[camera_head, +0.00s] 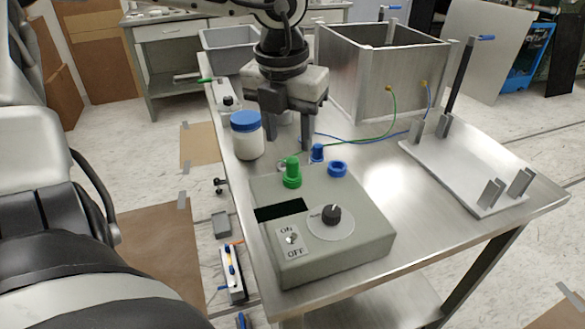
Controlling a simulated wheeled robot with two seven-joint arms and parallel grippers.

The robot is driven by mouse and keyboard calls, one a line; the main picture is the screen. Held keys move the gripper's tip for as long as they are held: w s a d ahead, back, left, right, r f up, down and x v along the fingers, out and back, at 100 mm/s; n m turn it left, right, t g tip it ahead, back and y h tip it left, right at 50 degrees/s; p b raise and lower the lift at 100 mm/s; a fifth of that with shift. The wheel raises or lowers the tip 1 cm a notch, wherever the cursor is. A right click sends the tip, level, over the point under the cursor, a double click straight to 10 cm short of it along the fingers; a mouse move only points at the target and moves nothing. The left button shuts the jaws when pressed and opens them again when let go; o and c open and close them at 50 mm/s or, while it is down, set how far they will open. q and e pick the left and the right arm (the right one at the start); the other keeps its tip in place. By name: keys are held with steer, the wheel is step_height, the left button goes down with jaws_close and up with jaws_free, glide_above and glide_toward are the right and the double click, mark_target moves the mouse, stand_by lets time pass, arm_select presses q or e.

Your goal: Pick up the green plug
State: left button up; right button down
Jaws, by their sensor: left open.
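The green plug (292,173) stands upright on top of the grey control box (345,245), near its back edge. A green cable (372,139) runs behind it to a terminal on the metal tank; where it meets the plug is unclear. A blue plug (316,153) and a blue ring-shaped socket (337,169) are to its right. My left gripper (290,138) points down with its fingers apart, above and behind the green plug, and holds nothing that I can see. My right gripper is not in view.
A white jar with a blue lid (247,138) stands left of the gripper. The open metal tank (350,75) is behind right, a grey bin (226,58) behind left. A white plate with upright brackets (455,172) is at right. The steel table (365,187) is bare between box and plate.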

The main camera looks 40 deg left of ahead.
mark_target(292, 158)
arm_select(q)
steer(key=f, duration=0.5)
steer(key=shift+w+p, duration=0.35)
jaws_close()
